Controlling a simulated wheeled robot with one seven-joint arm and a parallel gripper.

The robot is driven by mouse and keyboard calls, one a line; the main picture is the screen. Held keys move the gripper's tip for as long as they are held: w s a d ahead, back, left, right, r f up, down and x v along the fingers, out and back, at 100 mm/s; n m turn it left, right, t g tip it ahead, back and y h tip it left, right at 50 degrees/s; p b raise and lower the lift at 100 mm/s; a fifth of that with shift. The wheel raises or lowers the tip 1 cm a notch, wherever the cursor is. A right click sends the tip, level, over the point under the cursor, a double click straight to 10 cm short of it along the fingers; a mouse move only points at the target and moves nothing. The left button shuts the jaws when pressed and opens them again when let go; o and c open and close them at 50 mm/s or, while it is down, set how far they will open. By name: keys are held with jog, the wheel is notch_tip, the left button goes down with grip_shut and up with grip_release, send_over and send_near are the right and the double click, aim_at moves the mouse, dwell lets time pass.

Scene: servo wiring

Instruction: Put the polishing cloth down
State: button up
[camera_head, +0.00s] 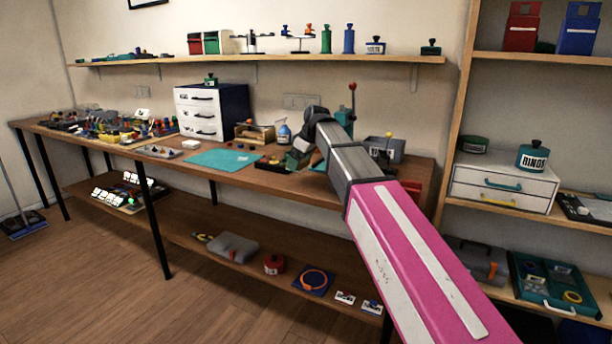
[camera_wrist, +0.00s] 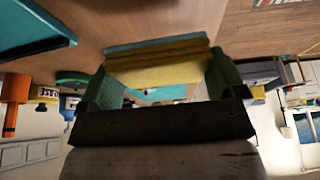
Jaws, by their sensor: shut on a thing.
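My gripper (camera_head: 300,148) is over the right part of the long wooden bench, mostly seen from behind my pink and grey arm. In the wrist view my gripper (camera_wrist: 162,63) has its two green fingers shut on a folded yellow thing with a teal edge, which I take to be the polishing cloth (camera_wrist: 158,75). The cloth spans the gap between the fingers. I cannot make the cloth out in the head view, and whether it touches the bench cannot be told.
A teal mat (camera_head: 222,159) lies flat on the bench, left of my gripper. A white drawer unit (camera_head: 201,113), a wooden holder (camera_head: 254,133) and a spray bottle (camera_head: 284,133) stand behind. A grey bin (camera_head: 386,148) is at right. Small parts crowd the bench's left end.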

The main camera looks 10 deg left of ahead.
aim_at(304, 181)
jog(key=shift+w+d+f, duration=0.3)
jog(key=shift+d+f, duration=0.1)
jog(key=shift+d, duration=0.15)
jog(key=shift+w+d+f, duration=0.3)
jog(key=shift+d+f, duration=0.05)
jog(key=shift+d, duration=0.2)
jog(key=shift+f, duration=2)
jog(key=shift+d+f, duration=0.1)
jog(key=shift+f, duration=0.2)
jog(key=o, duration=0.7)
jog(key=shift+s+f, duration=0.1)
jog(key=shift+r, duration=0.35)
jog(key=v, duration=1.2)
jog(key=shift+r, duration=0.1)
